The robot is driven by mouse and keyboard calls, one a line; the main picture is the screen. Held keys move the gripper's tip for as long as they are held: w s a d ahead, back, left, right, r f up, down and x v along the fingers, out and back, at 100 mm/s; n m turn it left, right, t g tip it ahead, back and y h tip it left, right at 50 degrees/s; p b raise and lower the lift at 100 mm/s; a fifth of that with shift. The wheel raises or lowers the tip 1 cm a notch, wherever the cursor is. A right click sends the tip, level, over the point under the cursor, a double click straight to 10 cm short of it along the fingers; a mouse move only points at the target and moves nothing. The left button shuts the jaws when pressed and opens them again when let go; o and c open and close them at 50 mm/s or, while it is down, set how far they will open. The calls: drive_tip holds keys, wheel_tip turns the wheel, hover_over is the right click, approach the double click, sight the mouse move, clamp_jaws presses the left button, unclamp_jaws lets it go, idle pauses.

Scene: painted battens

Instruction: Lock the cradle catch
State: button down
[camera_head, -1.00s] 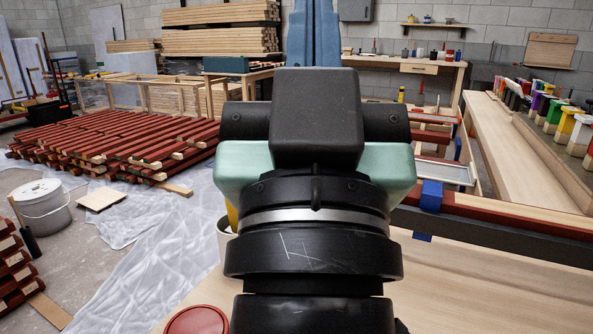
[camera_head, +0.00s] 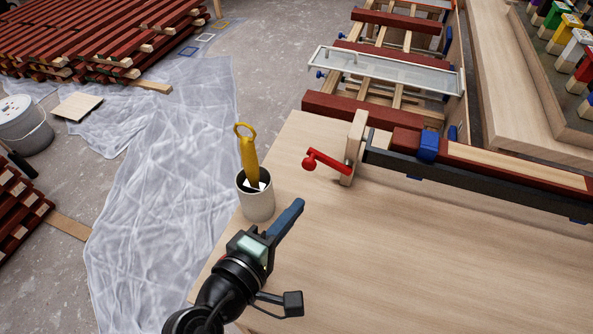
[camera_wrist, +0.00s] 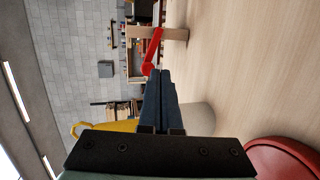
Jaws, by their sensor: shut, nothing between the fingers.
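The cradle catch shows as a red lever with a round knob (camera_head: 325,165) on an upright wooden block (camera_head: 354,148) at the bench's far side. The lever points left from the block, its knob end free. It also shows beyond my fingertips in the wrist view (camera_wrist: 153,48). My gripper (camera_head: 299,204) has blue fingers pressed together with nothing between them. It is on the near side of the lever, apart from it, pointing up and right in the head view. The fingertips also show in the wrist view (camera_wrist: 159,73). The catch's inner parts are too small to tell.
A pale pot (camera_head: 257,204) holding a yellow-handled tool (camera_head: 248,156) stands just left of my fingers. A dark rail with a blue clamp (camera_head: 429,147) runs right from the block. A red round thing (camera_wrist: 288,160) is near my wrist. The bench's right part is clear.

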drive_tip(key=s+f+n, duration=0.1)
drive_tip(key=s+a+f+n, duration=0.1)
drive_tip(key=s+n, duration=0.1)
drive_tip(key=s+a+f+n+t, duration=0.1)
drive_tip(key=n, duration=0.1)
drive_tip(key=shift+s+h, duration=0.2)
drive_tip(key=shift+h, duration=0.1)
drive_tip(key=s+a+n+t, duration=0.1)
drive_tip(key=n, duration=0.1)
drive_tip(key=s+a+f+n+t+y, duration=0.1)
drive_tip(key=s+n, duration=0.1)
drive_tip(key=n, duration=0.1)
drive_tip(key=s+a+n, duration=0.1)
drive_tip(key=s+n, duration=0.1)
drive_tip(key=shift+s+a+f+n+t, duration=0.15)
drive_tip(key=shift+s+a+n+t, duration=0.1)
drive_tip(key=shift+a+n+t, duration=0.15)
drive_tip(key=shift+s+a+n+y, duration=0.3)
drive_tip(key=shift+n, duration=0.3)
drive_tip(key=shift+w, duration=0.1)
approach(329, 162)
drive_tip(key=w, duration=0.2)
drive_tip(key=w+a+f, duration=0.1)
drive_tip(key=w+a, duration=0.1)
drive_tip(key=w, duration=0.1)
drive_tip(key=shift+w+a+f, duration=0.25)
drive_tip(key=shift+w+f, duration=0.05)
drive_tip(key=shift+w, duration=0.05)
